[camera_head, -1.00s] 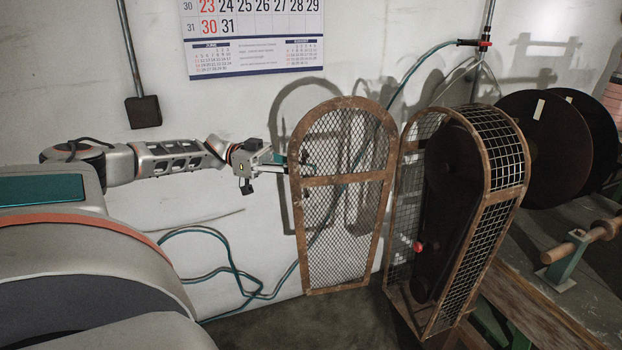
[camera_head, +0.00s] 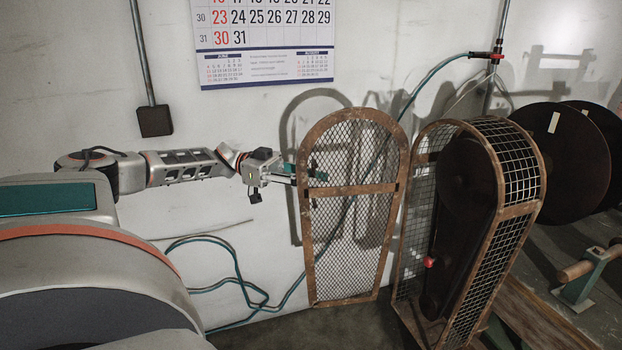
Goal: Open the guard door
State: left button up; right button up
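The guard door (camera_head: 348,258) is a tall mesh panel with a rounded top and a rusty brown frame. It stands swung open to the left of the guard housing (camera_head: 519,160), which encloses dark wheels and a belt. My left arm comes in from the left, and my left gripper (camera_head: 300,178) is at the door's left edge, at about the height of its crossbar. Part of the gripper shows through the mesh behind the door. Its fingertips are too small and covered to tell whether they are open or shut. My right gripper is out of view.
A red knob (camera_head: 429,262) sits on the housing's open side. Large dark discs (camera_head: 566,160) and a wooden roller (camera_head: 575,271) are at the right. A teal hose (camera_head: 236,270) hangs along the wall and floor. The wall carries a calendar (camera_head: 268,40).

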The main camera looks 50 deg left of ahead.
pick_arm(q)
jog(key=v, duration=1.2)
dwell(0.5)
